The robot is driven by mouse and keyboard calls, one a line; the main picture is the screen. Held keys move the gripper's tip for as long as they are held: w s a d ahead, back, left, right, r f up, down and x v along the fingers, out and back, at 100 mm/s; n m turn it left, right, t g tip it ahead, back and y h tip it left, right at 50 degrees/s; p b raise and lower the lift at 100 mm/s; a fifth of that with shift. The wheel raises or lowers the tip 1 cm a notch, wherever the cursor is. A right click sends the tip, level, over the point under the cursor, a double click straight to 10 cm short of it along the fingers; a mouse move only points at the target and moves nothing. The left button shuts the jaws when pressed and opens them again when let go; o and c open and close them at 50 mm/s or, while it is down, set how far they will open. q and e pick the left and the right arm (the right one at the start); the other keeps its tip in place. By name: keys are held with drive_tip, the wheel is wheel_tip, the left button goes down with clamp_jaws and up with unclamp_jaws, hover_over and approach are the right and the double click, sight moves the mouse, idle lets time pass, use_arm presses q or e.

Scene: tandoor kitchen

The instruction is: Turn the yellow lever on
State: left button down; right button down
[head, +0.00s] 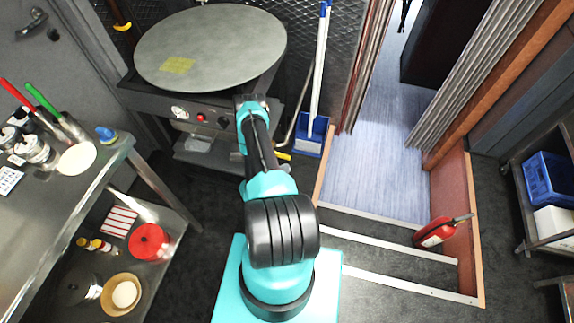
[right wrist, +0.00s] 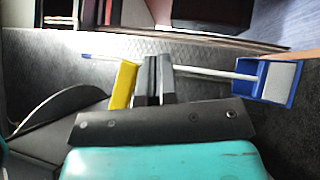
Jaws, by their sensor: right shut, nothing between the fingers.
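The yellow lever (right wrist: 122,86) stands in the right wrist view just left of my right gripper's fingers (right wrist: 155,68). The fingers look shut and empty, side by side with the lever; I cannot tell whether they touch it. In the head view a small yellow end (head: 283,155) shows just right of my right arm, below the front of the griddle stand. My arm hides the rest of it, and the fingertips cannot be made out there. My left gripper is in neither view.
A round griddle (head: 210,45) tops the stand, with a gauge and red knob (head: 201,117) on its front. A blue dustpan (head: 311,134) with a long handle stands close on the right. A steel table (head: 60,215) is at left. A red extinguisher (head: 437,233) stands by the steps.

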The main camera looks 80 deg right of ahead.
drive_tip(key=w+a+f, duration=0.1)
drive_tip(key=a+f, duration=0.4)
drive_tip(key=shift+w+a+f, duration=0.15)
drive_tip(key=shift+w, duration=0.1)
idle(0.3)
